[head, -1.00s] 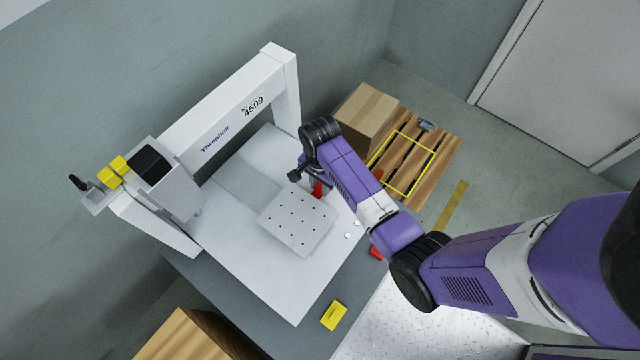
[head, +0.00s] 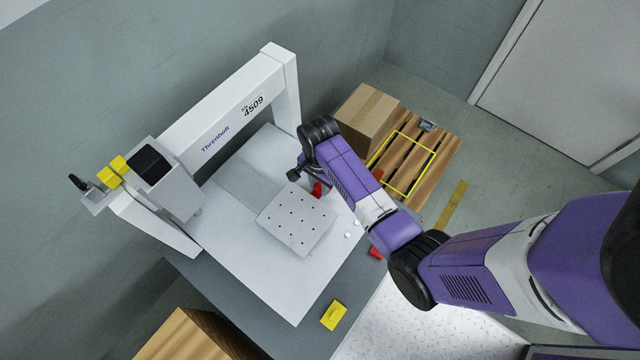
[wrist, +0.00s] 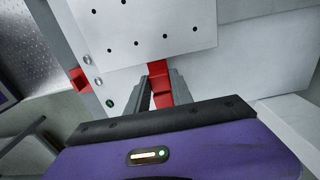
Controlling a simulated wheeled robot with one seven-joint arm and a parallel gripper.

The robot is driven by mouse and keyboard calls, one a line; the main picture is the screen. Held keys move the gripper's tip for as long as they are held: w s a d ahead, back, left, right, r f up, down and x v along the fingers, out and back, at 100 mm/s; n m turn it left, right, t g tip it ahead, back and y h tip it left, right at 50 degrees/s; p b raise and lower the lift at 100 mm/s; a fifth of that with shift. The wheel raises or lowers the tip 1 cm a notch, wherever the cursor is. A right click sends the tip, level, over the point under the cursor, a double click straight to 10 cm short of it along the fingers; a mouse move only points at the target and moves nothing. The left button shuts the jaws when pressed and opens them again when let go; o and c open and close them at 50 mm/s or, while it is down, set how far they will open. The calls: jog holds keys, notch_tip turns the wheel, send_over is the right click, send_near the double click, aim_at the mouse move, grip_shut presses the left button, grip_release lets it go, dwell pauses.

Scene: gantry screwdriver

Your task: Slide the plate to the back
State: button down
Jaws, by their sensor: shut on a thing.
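The plate (head: 297,219) is a light grey square with several dark holes, lying on the white bed of the gantry machine (head: 262,262). It also shows at the top of the wrist view (wrist: 150,28). A red handle (wrist: 158,80) sits at the plate's edge; in the head view the red handle (head: 317,189) is partly hidden by my arm. My gripper (wrist: 161,90) is shut on the red handle, with one finger on each side of it. In the head view the fingers are mostly hidden by the wrist.
The white gantry frame (head: 228,112) spans the bed at the back, with a tool head (head: 170,180) at its left. A yellow block (head: 333,316) lies near the front edge. A cardboard box (head: 366,118) and wooden pallet (head: 440,160) stand to the right. The bed behind the plate is clear.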

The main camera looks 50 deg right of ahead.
jog(key=w+b, duration=0.4)
jog(key=w, duration=0.8)
jog(key=shift+f, duration=0.15)
jog(key=shift+w, duration=0.45)
jog(key=c, duration=1.1)
grip_release()
jog(key=shift+r, duration=0.25)
jog(key=shift+r+p, duration=0.45)
jog(key=shift+r, duration=3.35)
jog(key=shift+c, duration=0.3)
